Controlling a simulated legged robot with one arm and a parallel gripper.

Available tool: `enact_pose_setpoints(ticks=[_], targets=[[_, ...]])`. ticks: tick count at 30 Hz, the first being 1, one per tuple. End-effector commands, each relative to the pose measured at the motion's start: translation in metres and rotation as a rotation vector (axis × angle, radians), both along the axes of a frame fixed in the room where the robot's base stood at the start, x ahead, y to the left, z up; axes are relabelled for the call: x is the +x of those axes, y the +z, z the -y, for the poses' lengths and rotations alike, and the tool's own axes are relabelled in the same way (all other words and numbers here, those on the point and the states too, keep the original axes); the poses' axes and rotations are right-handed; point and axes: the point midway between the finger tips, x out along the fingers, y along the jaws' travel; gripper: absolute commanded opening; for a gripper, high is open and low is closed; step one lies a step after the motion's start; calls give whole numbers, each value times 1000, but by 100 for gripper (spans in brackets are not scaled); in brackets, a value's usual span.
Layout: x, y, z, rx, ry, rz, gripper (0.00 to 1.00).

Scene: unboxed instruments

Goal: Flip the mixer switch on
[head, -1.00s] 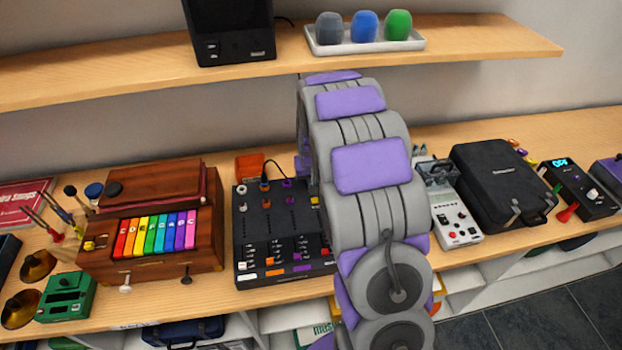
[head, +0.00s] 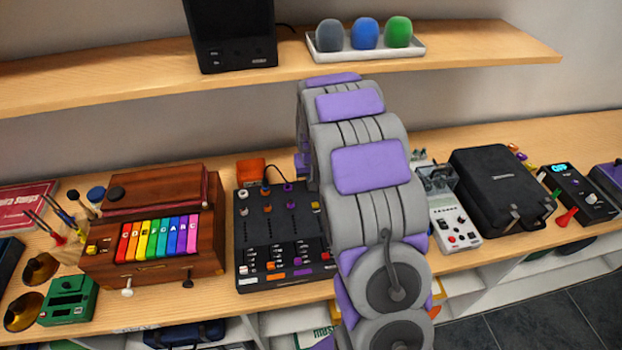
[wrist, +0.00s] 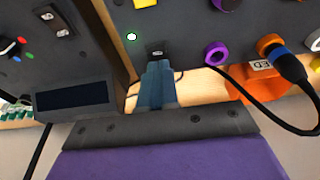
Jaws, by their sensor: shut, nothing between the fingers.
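The mixer is a black panel (head: 268,228) with coloured knobs and faders on the wooden shelf, partly behind my arm in the head view. In the wrist view its panel (wrist: 180,18) fills the upper middle and right. My arm hides the gripper in the head view.
A black device with a dark display (wrist: 74,96) stands close on the left in the wrist view. A plugged cable (wrist: 289,68) and an orange box (wrist: 243,85) are on the right. In the head view, a wooden rainbow-key instrument (head: 157,235) stands left of the mixer.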

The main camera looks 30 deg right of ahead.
Motion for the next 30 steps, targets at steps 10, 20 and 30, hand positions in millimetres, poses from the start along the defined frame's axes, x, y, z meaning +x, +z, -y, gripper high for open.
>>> enact_pose_setpoints(ticks=[10, 20, 30], targets=[[-14, 55, -7, 0, 1, 2, 0], [-39, 109, -15, -2, 1, 5, 0], [-46, 118, -16, 0, 1, -2, 0]])
